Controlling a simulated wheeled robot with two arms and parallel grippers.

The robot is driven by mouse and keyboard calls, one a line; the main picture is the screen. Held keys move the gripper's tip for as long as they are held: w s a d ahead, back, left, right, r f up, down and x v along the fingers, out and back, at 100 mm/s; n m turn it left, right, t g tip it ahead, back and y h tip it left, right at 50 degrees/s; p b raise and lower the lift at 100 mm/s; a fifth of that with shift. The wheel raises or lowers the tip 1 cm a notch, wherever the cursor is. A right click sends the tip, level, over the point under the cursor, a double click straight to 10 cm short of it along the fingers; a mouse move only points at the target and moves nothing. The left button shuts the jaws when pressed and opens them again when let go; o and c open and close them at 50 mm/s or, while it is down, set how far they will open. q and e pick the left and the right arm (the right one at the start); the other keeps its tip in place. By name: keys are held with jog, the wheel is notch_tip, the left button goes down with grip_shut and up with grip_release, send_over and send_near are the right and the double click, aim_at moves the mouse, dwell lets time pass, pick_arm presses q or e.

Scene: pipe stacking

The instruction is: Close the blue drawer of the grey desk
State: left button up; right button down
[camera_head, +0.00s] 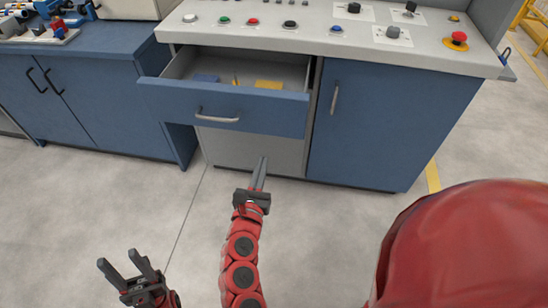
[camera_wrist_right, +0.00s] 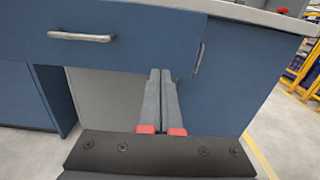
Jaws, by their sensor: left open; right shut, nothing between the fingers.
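The blue drawer (camera_head: 270,110) of the grey desk (camera_head: 330,45) is pulled open, with its front standing out from the desk and its inside showing. It has a silver bar handle (camera_head: 217,117). The drawer front also shows in the right wrist view (camera_wrist_right: 130,40). My right gripper (camera_head: 261,165) is shut and empty, pointing toward the desk below the right half of the drawer front. In the right wrist view its fingers (camera_wrist_right: 160,80) end near the drawer's lower edge; I cannot tell whether they touch it. My left gripper (camera_head: 125,270) is open and empty, low at the left over the floor.
A blue cupboard door (camera_head: 390,125) is right of the drawer. Buttons and a red emergency stop (camera_head: 459,38) sit on the desk's panel. A blue workbench (camera_head: 90,90) stands at the left. The drawer holds a yellow item (camera_head: 269,85). The floor in front is clear.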

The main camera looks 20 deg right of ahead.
jog(key=p, duration=0.2)
send_near(273, 120)
jog(key=x, duration=0.5)
jog(key=shift+w+d+r, duration=0.1)
jog(key=shift+w+d, duration=0.1)
jog(key=shift+w, duration=0.05)
jog(key=shift+w+d, duration=0.3)
jog(key=shift+w, duration=0.2)
